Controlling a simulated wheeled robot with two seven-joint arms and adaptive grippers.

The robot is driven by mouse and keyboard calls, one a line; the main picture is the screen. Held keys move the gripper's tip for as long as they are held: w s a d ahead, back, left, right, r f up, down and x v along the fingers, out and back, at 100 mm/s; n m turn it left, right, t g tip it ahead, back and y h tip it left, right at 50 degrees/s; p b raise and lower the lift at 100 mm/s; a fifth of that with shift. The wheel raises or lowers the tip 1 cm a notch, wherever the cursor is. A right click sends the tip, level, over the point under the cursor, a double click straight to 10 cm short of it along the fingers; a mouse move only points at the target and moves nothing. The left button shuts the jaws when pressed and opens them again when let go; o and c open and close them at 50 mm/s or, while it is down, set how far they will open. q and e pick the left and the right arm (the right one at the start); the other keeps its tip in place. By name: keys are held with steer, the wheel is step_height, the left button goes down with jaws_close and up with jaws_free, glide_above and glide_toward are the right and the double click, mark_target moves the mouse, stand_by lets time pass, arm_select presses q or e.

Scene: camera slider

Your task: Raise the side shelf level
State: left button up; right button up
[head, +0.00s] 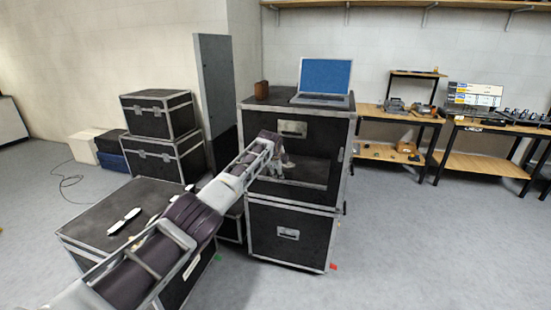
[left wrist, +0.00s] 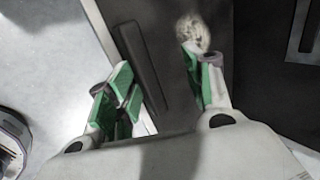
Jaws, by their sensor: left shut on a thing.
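The side shelf (head: 312,172) is a dark panel with a pale metal edge, on the front of the upper black flight case (head: 325,133). I cannot tell its exact tilt. My left gripper (head: 277,165) is at the shelf, reaching in from the lower left; my arm and hand cover the shelf's left part. My right gripper is not in view.
An open laptop (head: 324,80) and a small brown box (head: 261,90) stand on the case top. A lower case (head: 288,235) supports it. Another low case (head: 130,200) stands at the left with white items on it. Workbenches (head: 395,115) stand at the right. Floor is clear at front right.

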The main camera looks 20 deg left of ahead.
arm_select(q)
steer(key=shift+r, duration=0.5)
steer(key=v, duration=1.1)
steer(key=shift+s+f, duration=0.2)
steer(key=shift+s, duration=0.05)
stand_by(0.3)
